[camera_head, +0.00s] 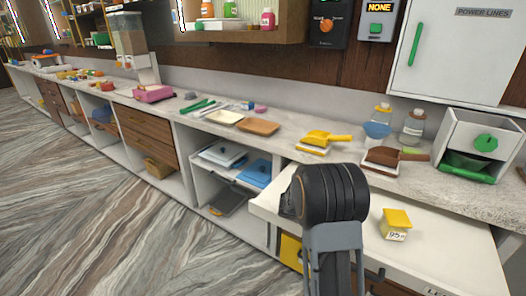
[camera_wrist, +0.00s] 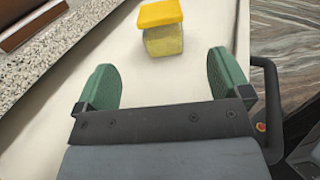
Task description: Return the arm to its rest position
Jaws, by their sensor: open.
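My arm rises in front of the counter in the head view, and its dark wrist end hides the gripper there. In the wrist view my gripper (camera_wrist: 167,82) is open, with two green fingers wide apart and nothing between them. A small clear box with a yellow lid (camera_wrist: 161,28) stands upright on the white pull-out surface (camera_wrist: 125,60), beyond the fingertips and apart from them. The same box shows in the head view (camera_head: 396,224), to the right of my arm.
The speckled counter (camera_head: 290,147) behind holds a yellow scoop (camera_head: 327,138), a brown scoop (camera_head: 385,157), a wooden tray (camera_head: 258,127), jars and a white unit with a green knob (camera_head: 485,142). A white cabinet (camera_head: 450,55) hangs above. The floor (camera_head: 110,215) at left is clear.

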